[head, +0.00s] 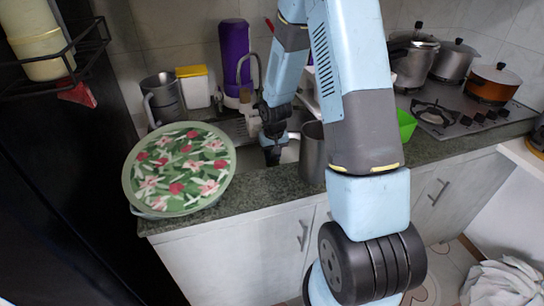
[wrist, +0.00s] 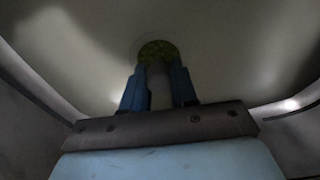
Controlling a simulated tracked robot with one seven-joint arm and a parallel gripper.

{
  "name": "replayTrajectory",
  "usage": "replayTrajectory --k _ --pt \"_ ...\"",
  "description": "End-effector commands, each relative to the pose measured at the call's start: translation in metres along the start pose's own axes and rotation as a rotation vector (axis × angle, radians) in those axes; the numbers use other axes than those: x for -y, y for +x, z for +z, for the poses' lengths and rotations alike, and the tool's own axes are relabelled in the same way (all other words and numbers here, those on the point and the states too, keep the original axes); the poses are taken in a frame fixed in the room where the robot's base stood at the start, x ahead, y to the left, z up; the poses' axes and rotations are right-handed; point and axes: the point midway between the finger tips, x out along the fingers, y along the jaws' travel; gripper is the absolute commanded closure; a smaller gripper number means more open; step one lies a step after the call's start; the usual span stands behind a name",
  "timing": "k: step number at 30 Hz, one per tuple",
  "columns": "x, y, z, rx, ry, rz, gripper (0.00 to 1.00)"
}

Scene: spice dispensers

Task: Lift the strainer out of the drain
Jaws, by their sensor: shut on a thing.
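In the wrist view, the strainer shows as a dark greenish disc (wrist: 158,48) at the drain in the floor of the sink (wrist: 225,50). My gripper (wrist: 158,72) reaches down into the sink, with its two blue fingertips at the near edge of the disc. The fingers stand a little apart and are shut on the strainer; the exact contact is dark and partly hidden. I cannot tell whether the strainer is clear of the drain. In the head view, my gripper (head: 272,156) is low in the sink behind the counter edge, and the strainer is hidden.
A floral plate (head: 180,170) lies on the counter at left. A metal cup (head: 312,155) stands close right of my gripper. The faucet (head: 241,75), a purple bottle (head: 234,50) and a metal jug (head: 163,97) are behind. A green container (head: 406,124) and stove (head: 450,115) are right.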

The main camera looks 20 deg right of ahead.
Motion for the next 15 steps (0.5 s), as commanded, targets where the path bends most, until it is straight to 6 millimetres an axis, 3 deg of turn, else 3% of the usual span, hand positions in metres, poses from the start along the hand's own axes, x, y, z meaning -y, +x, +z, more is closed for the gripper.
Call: replayTrajectory --k 2,3,10,15 --pt "0.0001 0.0000 0.0001 0.000 0.000 0.000 1.00" --pt "0.0002 0.0000 0.0001 0.000 0.000 0.000 0.76" --pt "0.0004 0.0000 0.0001 0.000 -0.001 0.000 0.98" --pt "0.0006 -0.0006 -0.0001 0.000 -0.001 0.000 0.99"
